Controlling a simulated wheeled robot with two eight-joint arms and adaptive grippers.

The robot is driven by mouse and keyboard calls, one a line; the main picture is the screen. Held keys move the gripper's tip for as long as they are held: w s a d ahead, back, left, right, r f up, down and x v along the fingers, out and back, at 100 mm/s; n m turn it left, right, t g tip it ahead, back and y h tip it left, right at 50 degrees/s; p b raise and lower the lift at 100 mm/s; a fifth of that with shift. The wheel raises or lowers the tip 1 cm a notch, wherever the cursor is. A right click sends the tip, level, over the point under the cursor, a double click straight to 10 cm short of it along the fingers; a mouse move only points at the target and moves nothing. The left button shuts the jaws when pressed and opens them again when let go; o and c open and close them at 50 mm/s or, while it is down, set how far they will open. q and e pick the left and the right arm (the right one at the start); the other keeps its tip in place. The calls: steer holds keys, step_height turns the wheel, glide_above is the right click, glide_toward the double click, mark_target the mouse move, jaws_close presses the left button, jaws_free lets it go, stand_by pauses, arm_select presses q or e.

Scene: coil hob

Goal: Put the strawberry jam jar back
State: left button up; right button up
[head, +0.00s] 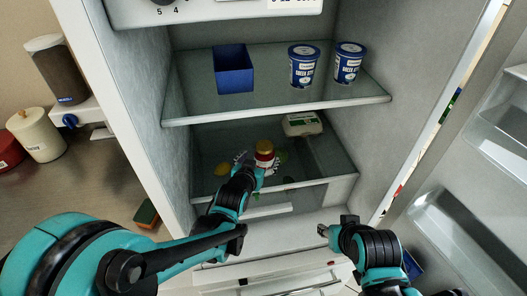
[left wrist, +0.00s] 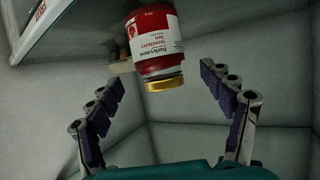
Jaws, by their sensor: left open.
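The strawberry jam jar (head: 265,151), with a gold lid, a red body and a white label, is upright in the fridge's lower part. In the left wrist view the jar (left wrist: 152,43) appears upside down, its lid towards my gripper. My left gripper (head: 247,169) reaches into the fridge just in front of the jar. In the left wrist view its fingers (left wrist: 161,76) are spread wide, with the lid between the tips and a gap on both sides. My right gripper (head: 335,226) is outside, low in front of the fridge; its opening is unclear.
A glass shelf (head: 190,112) above holds a blue bin (head: 233,70) and two blue tubs (head: 303,66) (head: 349,62). An egg carton (head: 302,124) stands behind the jar at right. The open door (head: 450,215) bounds the right.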

arm_select(q)
steer(key=p+v, duration=0.1)
steer(key=v, duration=0.5)
arm_select(e)
steer(key=shift+r, duration=0.95)
arm_select(q)
steer(key=shift+s, duration=0.15)
